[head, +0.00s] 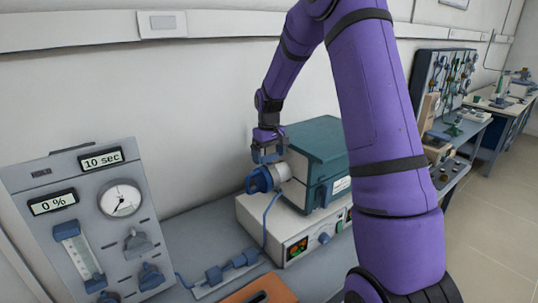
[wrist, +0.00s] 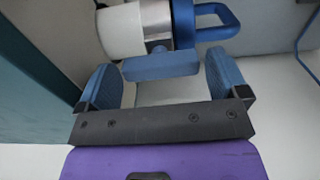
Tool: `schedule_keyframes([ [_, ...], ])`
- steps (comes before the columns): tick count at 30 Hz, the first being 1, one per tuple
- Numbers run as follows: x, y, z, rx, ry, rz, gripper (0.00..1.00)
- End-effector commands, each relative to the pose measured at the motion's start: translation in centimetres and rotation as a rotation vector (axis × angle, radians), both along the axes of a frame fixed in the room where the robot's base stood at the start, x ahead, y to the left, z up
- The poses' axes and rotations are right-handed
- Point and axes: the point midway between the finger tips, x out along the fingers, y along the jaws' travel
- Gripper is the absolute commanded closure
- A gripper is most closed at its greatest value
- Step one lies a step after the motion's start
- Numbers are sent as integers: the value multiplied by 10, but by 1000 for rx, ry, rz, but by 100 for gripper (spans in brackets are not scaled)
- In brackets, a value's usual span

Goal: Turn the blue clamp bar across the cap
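The blue clamp bar (wrist: 160,66) shows in the wrist view as a short block in front of the metal band of the white tube end. The blue cap (head: 260,180) with its loop handle is on the tube at the left end of the teal furnace; it also shows in the wrist view (wrist: 184,25). My gripper (head: 268,154) is above the cap end of the tube. In the wrist view its two blue fingers (wrist: 162,64) are apart, one at each end of the bar. I cannot tell whether either finger touches it. In the head view the bar is hard to separate from the fingers.
The teal furnace (head: 315,145) stands on a white control base (head: 300,240), close to my gripper's right. A blue hose (head: 265,225) runs down from the cap to the bench. A grey gauge panel (head: 90,225) is at left. An orange-brown block (head: 262,292) lies in front.

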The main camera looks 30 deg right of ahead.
Motion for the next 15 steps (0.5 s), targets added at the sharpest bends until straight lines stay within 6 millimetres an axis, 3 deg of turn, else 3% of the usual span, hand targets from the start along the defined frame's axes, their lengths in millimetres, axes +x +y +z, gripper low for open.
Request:
schedule_keyframes([
  [8, -1, 0, 0, 1, 2, -1, 0],
  [15, 0, 0, 28, 0, 0, -1, 0],
])
